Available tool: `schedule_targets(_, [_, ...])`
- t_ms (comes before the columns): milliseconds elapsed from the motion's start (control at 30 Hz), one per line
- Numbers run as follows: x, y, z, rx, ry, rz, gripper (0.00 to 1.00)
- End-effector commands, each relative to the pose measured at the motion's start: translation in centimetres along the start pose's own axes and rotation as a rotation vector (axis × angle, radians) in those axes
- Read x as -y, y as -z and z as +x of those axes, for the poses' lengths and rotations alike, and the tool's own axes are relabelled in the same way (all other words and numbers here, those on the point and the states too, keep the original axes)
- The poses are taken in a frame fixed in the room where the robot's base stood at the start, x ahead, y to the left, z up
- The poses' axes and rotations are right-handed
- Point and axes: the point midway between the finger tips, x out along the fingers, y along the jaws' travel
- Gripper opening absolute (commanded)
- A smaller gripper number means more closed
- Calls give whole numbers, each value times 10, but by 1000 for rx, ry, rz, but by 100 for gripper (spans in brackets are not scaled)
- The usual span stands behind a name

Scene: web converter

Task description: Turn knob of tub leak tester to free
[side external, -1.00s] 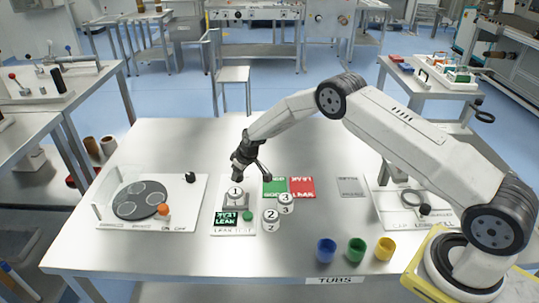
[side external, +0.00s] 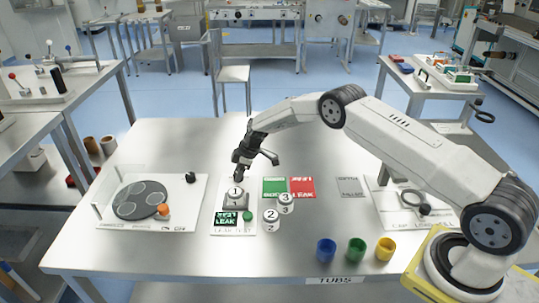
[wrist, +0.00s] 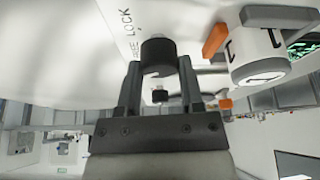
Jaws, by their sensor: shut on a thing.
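The tub leak tester (side external: 248,187) is a white plate on the table with a green-lit display (side external: 226,218), and the white tub 1 (side external: 235,194) sits on it. My gripper (side external: 239,174) is at the tester's far end, behind the tub, and hides the knob in the side view. In the wrist view my gripper (wrist: 159,68) is shut on the round black knob (wrist: 158,52), one finger on each side. The words FREE and LOCK are printed on the white plate beside it. I cannot tell which word the knob points at.
In the wrist view tub 1 (wrist: 258,55) and an orange block (wrist: 215,40) are close on the right. Tubs 2 (side external: 271,216) and 3 (side external: 286,199) stand right of the tester. A hotplate-like station (side external: 112,212) is on its left. Coloured cups (side external: 356,248) stand at front right.

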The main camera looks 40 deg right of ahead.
Motion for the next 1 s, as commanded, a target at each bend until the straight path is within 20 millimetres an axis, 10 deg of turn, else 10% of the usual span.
schedule_targets(767, [0, -1, 0, 3, 56, -132, 0])
schedule_targets(800, [0, -1, 0, 3, 56, -132, 58])
schedule_targets(900, [0, -1, 0, 3, 55, -131, 84])
schedule_targets(1000, [0, -1, 0, 2, 55, -131, 84])
